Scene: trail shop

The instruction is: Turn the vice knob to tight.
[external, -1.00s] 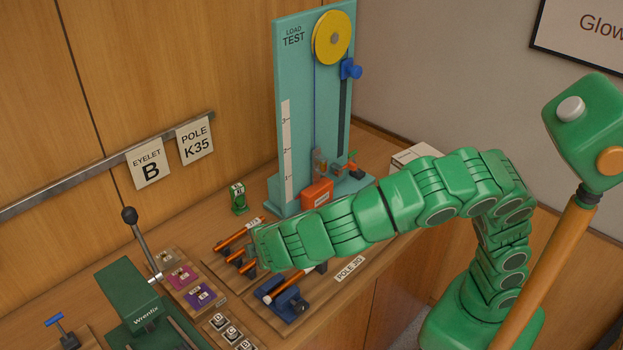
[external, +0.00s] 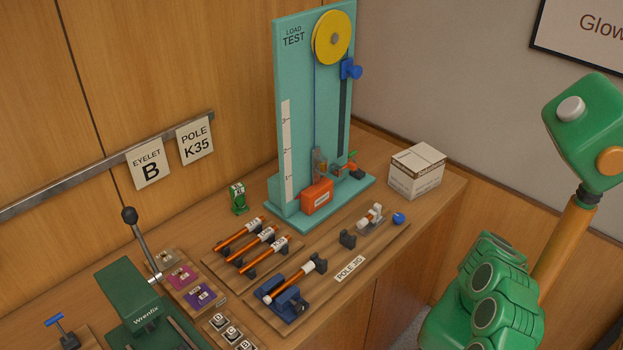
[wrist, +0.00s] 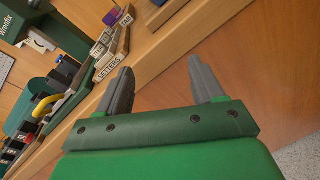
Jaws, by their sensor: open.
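The pole jig (external: 372,255) is a wooden board on the bench in the external view. A blue vice (external: 284,303) stands at its near end, with a short orange pole (external: 290,281) lying in it and in a dark support. A round blue knob (external: 398,218) is at the jig's far end, beside a pale holder (external: 371,219). I cannot tell which part is the vice knob, or its setting. My gripper (wrist: 162,86) is open and empty in the wrist view, away from the jig. It is hidden in the external view.
Several orange poles (external: 250,247) lie in a rack beside the jig. A teal load test stand (external: 297,110) and a white box (external: 417,171) stand behind. The green Wrenfix press (external: 135,300) is at left. The wrist view shows a setters rack (wrist: 113,52).

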